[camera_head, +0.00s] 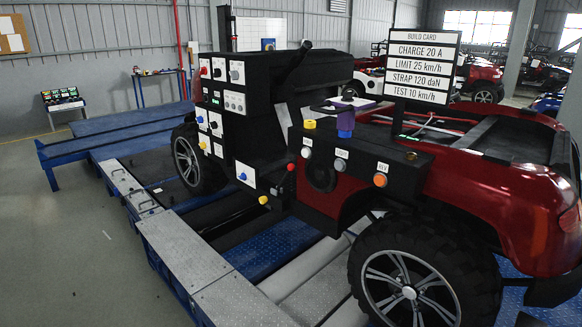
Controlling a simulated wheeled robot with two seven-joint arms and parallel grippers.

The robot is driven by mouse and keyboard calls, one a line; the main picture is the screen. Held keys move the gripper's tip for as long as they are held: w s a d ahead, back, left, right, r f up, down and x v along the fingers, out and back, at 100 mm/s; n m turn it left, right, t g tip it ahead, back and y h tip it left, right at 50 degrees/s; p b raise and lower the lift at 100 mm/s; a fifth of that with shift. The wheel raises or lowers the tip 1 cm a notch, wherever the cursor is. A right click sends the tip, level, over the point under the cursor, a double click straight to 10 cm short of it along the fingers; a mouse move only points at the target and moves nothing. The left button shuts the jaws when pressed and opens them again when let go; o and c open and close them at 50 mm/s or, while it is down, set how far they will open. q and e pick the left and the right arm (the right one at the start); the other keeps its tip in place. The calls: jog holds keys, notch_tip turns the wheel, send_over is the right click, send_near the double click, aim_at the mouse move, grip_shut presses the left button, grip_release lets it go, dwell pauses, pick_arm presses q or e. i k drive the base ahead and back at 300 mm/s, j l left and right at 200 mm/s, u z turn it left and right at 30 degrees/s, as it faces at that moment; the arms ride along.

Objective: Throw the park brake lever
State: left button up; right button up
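A second dark handle (323,108) lies low near the vehicle's middle, beside a purple cylinder (345,120). I cannot read a park brake label on either. The panel carries small knobs and switches in red, yellow, white and blue. Neither of my grippers shows in this view.
The red vehicle (470,190) stands on the blue roller tester, with a large front tyre (425,275) at the right. A build card sign (423,67) rises above it. A metal walkway (190,255) runs along the near side. Grey floor (60,240) at left is clear.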

aim_at(291, 167)
jog(key=i+j+z, duration=0.1)
jog(key=z, duration=0.3)
jog(key=j+z, duration=0.1)
jog(key=z, duration=0.35)
jog(key=i+j+z, duration=0.1)
jog(key=z, duration=0.3)
jog(key=j+z, duration=0.25)
jog(key=z, duration=0.2)
